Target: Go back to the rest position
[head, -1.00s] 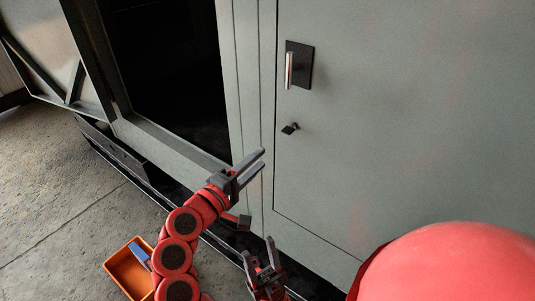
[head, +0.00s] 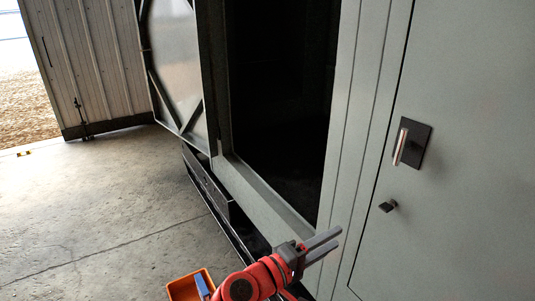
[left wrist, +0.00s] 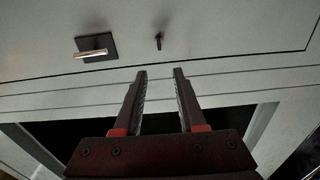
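My left gripper (head: 336,239) reaches in from the bottom of the head view, in front of the grey enclosure. In the left wrist view its two dark fingers (left wrist: 159,75) stand apart with nothing between them, so it is open and empty. The closed enclosure door (head: 455,200) carries a silver handle on a black plate (head: 412,145) and a small black latch (head: 388,206) below it. The handle (left wrist: 95,48) and latch (left wrist: 158,41) also show beyond the fingertips in the left wrist view. My right gripper is out of view.
A dark open doorway (head: 285,110) is left of the closed door, with an open braced door panel (head: 172,60) at its left. An orange bin (head: 183,290) holding something blue stands near my left arm. The concrete floor (head: 90,210) at the left is clear.

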